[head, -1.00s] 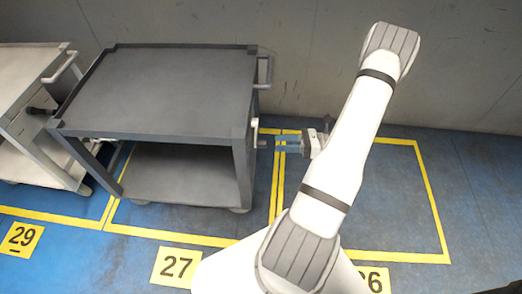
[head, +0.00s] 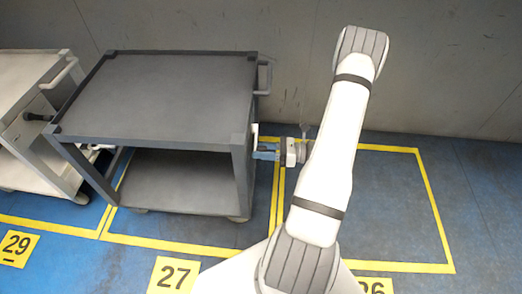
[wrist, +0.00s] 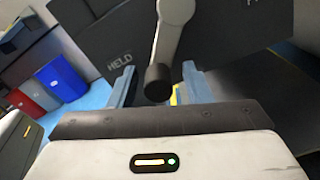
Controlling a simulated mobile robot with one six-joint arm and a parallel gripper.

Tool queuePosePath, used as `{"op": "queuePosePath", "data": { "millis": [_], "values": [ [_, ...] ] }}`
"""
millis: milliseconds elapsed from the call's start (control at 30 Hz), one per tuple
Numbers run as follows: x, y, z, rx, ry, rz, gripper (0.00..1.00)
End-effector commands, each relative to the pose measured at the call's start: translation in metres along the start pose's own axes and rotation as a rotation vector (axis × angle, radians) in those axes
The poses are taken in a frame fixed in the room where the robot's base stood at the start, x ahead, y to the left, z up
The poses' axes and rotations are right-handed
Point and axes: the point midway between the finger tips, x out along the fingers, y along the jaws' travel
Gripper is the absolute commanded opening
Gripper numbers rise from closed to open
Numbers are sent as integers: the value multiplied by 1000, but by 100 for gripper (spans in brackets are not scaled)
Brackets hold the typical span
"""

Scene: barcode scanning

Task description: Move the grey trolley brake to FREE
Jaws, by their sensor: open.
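The grey trolley (head: 155,95) stands in bay 27 in the head view. Its dark side panel (wrist: 225,45) fills much of the wrist view. The brake lever (wrist: 168,38) is a pale arm ending in a black knob (wrist: 158,84). The word HELD (wrist: 119,61) is on the panel left of the knob; another label at the top right is cut off. My gripper (wrist: 158,76) is open, with one blue finger on each side of the knob and visible gaps. In the head view my gripper (head: 264,151) is at the trolley's right side.
A lighter trolley (head: 32,75) with a black-knobbed lever (head: 37,117) stands at the left. A wall (head: 430,70) runs behind. The floor of bay 26 (head: 395,200) is free. Red and blue bins (wrist: 60,80) show in the wrist view.

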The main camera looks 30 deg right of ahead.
Motion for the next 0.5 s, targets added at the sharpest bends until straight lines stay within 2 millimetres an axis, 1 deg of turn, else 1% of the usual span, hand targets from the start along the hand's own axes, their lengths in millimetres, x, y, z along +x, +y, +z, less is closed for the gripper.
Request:
{"op": "queuePosePath", "data": {
  "millis": [33, 67, 500],
  "values": [
    [0, 0, 0, 0, 0, 0, 43],
    [0, 0, 0, 0, 0, 0, 40],
    [0, 0, 0, 0, 0, 0, 4]
  ]
}}
